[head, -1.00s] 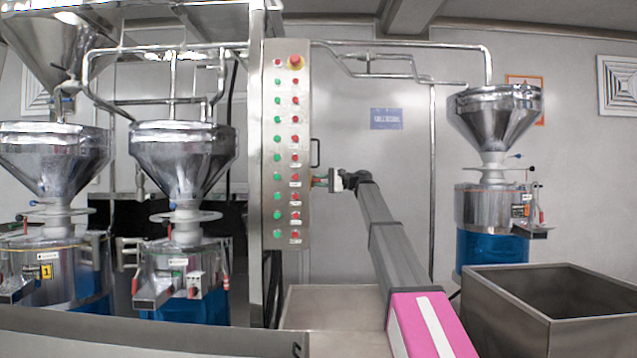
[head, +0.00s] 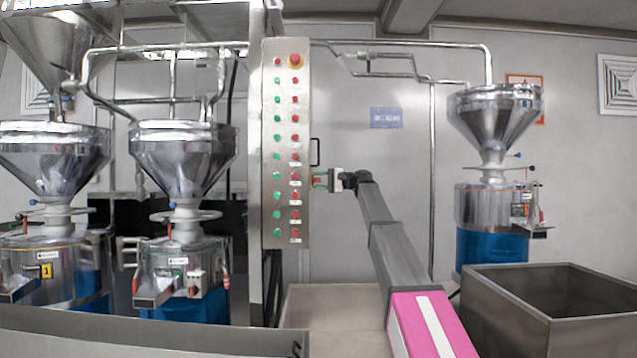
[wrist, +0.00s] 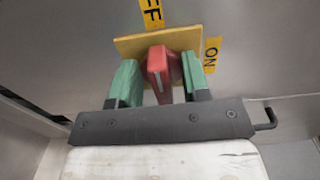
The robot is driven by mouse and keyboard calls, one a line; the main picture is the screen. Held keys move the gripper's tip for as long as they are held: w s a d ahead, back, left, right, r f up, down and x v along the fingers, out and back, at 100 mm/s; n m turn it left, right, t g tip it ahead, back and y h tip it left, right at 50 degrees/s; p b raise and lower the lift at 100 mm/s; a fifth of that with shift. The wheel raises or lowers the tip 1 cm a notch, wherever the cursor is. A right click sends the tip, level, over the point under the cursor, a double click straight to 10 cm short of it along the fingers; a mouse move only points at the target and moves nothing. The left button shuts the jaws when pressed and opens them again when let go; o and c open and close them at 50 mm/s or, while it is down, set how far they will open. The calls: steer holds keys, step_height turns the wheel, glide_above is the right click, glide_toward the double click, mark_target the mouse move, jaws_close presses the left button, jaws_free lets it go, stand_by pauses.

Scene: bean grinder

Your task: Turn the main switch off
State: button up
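The main switch has a red handle (wrist: 160,68) on a yellow plate (wrist: 130,44). An OFF label (wrist: 151,12), partly cut off, is above it, and an ON label (wrist: 211,54) is at its right. My gripper (wrist: 163,75) has its two green fingers on either side of the red handle, apart, with small gaps seeming to show. In the head view, my gripper (head: 322,180) is at the right side of the control panel (head: 286,150). The switch is too small there to make out its position.
The panel carries rows of green and red buttons and a red emergency button (head: 295,61). A black handle (head: 315,152) sticks out just above my gripper. Grinders with hoppers (head: 183,150) stand left, another (head: 495,115) right. An open metal bin (head: 500,310) is at lower right.

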steer(key=d, duration=1)
steer(key=shift+d, duration=0.4)
